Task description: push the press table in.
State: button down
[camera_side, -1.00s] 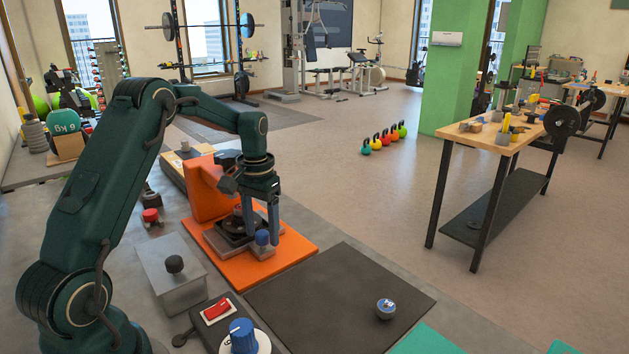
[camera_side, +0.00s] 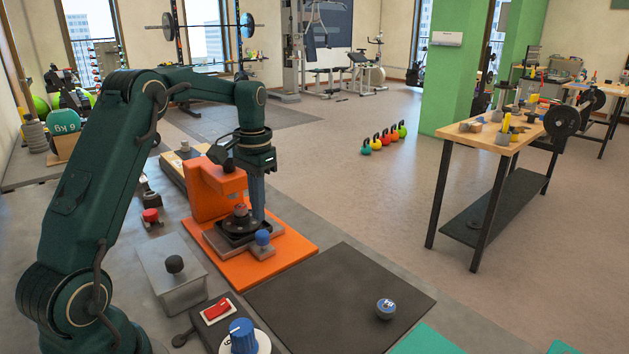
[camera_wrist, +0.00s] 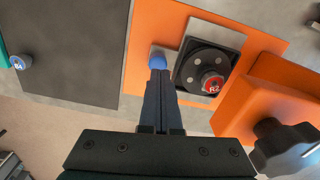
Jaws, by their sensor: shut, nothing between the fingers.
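The press is an orange base plate (camera_side: 285,249) with an orange upright body (camera_side: 212,188). Its table is a grey and black slide (camera_side: 225,241) with a blue knob (camera_side: 262,238) at its near end. A black round piece (camera_side: 230,226) with a red knob labelled R2 (camera_wrist: 212,83) sits on the table, in front of the body. My gripper (camera_side: 258,216) is shut and empty, pointing down behind the blue knob in the side view. In the wrist view its fingertips (camera_wrist: 158,74) overlap the lower edge of the blue knob (camera_wrist: 158,55); I cannot tell whether they touch.
A dark mat (camera_side: 330,305) with a blue-sided round piece (camera_side: 386,308) lies right of the press. A grey box with a black knob (camera_side: 174,264), a red switch (camera_side: 217,310) and a blue dial (camera_side: 242,335) stand nearer. A red button (camera_side: 151,216) is at left.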

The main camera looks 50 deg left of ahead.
jog(key=m, duration=0.2)
jog(key=shift+s+a+r+m, duration=0.1)
jog(key=shift+a+m, duration=0.15)
jog(key=shift+m, duration=0.05)
jog(key=m, duration=0.2)
jog(key=shift+r+m+y, duration=0.1)
jog(key=shift+m+y, duration=0.3)
jog(key=m, duration=0.3)
jog(key=shift+w+d+r+m+g+y, duration=0.15)
jog(key=shift+w+d+m+g+y, duration=0.15)
jog(key=shift+y, duration=0.1)
jog(key=w+d+r+m+y, duration=0.1)
jog(key=w+d+m+y, duration=0.4)
jog(key=m, duration=0.6)
jog(key=f, duration=0.3)
jog(key=s+a+f+h, duration=0.1)
jog(key=f, duration=0.2)
jog(key=a+f+h, duration=0.1)
jog(key=f, duration=0.2)
jog(key=shift+s+a+f+t, duration=0.1)
jog(key=shift+s+a+t, duration=0.05)
jog(key=shift+t, duration=0.25)
jog(key=a, duration=0.2)
jog(key=shift+a, duration=0.95)
